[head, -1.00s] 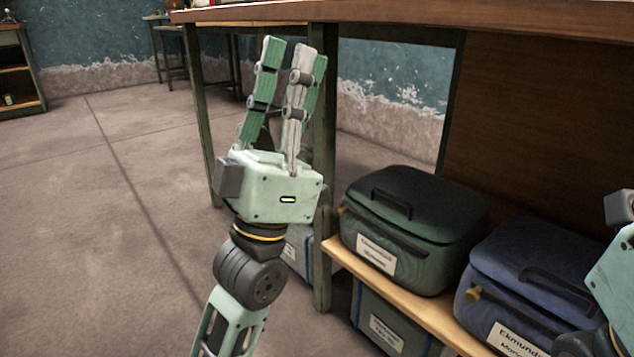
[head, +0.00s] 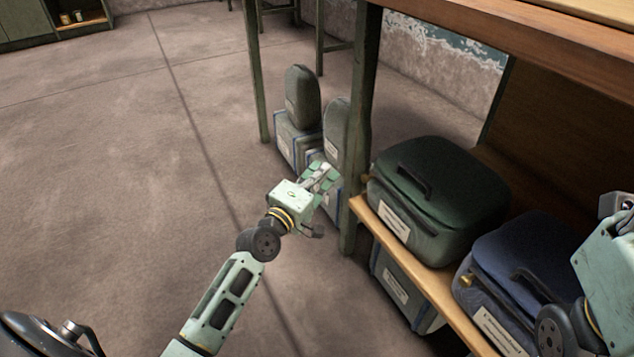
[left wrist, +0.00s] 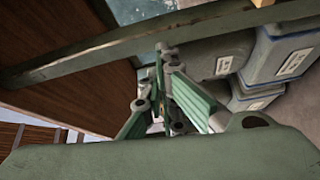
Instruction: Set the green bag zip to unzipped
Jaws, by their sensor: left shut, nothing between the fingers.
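The green bag (head: 440,195) sits on a wooden shelf, with a dark handle on its lid and a white label on its front. Its zip pull is too small and dark to make out surely. My left gripper (head: 326,173) is shut and empty, left of the bag, with the shelf's post between them. Its closed fingers also show in the left wrist view (left wrist: 165,95), where I cannot identify the green bag. My right arm's mint-green end (head: 605,265) is at the right edge; its fingers do not show clearly.
A blue bag (head: 545,250) stands right of the green one on the shelf (head: 435,275). A grey box (head: 390,285) is below. The shelf post (head: 362,100) and grey boxes with bags (head: 300,140) are near my left gripper. The floor at left is clear.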

